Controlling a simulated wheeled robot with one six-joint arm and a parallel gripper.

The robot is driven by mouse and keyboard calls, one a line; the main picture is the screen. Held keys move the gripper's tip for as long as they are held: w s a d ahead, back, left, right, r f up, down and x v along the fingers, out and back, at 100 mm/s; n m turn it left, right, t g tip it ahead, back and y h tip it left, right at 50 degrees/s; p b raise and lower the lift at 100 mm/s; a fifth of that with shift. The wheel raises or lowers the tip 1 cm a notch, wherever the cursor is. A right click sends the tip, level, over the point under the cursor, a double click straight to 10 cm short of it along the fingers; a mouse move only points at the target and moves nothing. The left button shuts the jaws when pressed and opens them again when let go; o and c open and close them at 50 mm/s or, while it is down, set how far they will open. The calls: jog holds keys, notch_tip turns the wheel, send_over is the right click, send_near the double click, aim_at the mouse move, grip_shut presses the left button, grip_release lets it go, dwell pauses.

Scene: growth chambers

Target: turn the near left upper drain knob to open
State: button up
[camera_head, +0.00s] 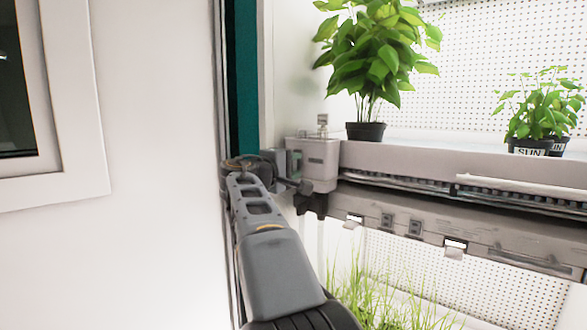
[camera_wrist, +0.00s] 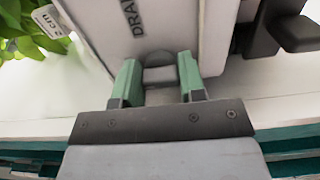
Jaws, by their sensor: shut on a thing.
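The drain knob (camera_wrist: 159,74) is a small grey piece below the partly visible "DRA…" lettering on a pale drain box (camera_wrist: 190,28). In the wrist view, my gripper (camera_wrist: 160,84) has its two green fingers on either side of the knob, shut on it. In the head view the drain box (camera_head: 318,158) sits at the left end of the upper shelf, and my gripper (camera_head: 294,165) reaches its left side. The knob itself is hidden in the head view, and I cannot read its open or closed position.
Grass (camera_head: 395,300) grows below. A dark block (camera_wrist: 262,28) is right of the box in the wrist view. White wall (camera_head: 150,220) is at left.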

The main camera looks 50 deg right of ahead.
jog(key=shift+f, duration=0.2)
jog(key=o, duration=0.9)
jog(key=shift+r, duration=0.1)
jog(key=a, duration=0.9)
jog(key=s+a, duration=0.1)
jog(key=a, duration=0.3)
jog(key=shift+s+a, duration=0.1)
jog(key=shift+a, duration=0.2)
